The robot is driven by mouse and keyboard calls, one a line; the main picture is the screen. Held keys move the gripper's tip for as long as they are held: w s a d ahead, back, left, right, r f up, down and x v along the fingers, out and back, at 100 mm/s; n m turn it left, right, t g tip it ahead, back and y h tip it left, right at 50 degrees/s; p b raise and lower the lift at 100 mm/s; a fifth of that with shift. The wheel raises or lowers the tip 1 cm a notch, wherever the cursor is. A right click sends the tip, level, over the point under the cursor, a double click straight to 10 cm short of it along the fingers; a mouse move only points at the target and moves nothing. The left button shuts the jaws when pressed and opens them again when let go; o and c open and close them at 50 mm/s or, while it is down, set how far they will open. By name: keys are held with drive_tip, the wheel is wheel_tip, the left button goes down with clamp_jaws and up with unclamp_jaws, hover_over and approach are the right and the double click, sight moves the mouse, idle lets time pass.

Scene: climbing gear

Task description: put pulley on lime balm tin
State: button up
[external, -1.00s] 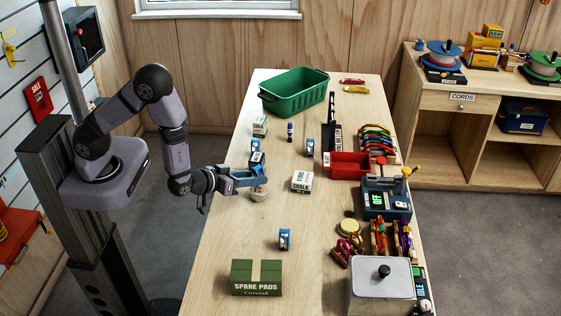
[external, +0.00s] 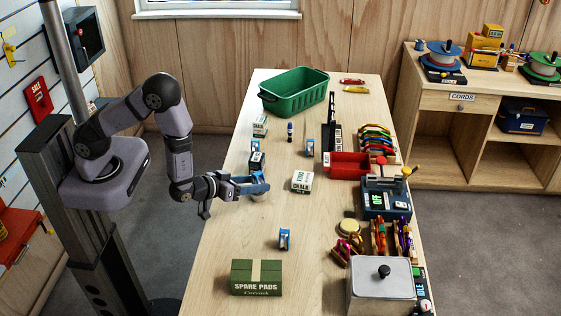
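My gripper (external: 262,187), with blue fingers, is over the left side of the table, low above the tabletop. A small pale round object (external: 258,198) shows just under the fingers, mostly hidden by them. I cannot tell whether it is a tin, or whether the fingers touch or hold anything. No pulley can be made out for certain at this size. A round tin with a pale yellowish lid (external: 348,226) stands right of the middle, near the front; its lime label cannot be confirmed.
A white chalk box (external: 301,182) stands just right of my gripper. Blue-and-white rolls stand in front (external: 284,239) and behind (external: 310,147). A green basket (external: 294,91) is at the back, a spare pads box (external: 256,278) at the front. Gear crowds the right edge.

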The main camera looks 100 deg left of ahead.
drive_tip(key=shift+r, duration=0.15)
drive_tip(key=shift+s+d+r, duration=0.1)
drive_tip(key=shift+s+d, duration=0.25)
drive_tip(key=p+v, duration=0.5)
drive_tip(key=v, duration=0.6)
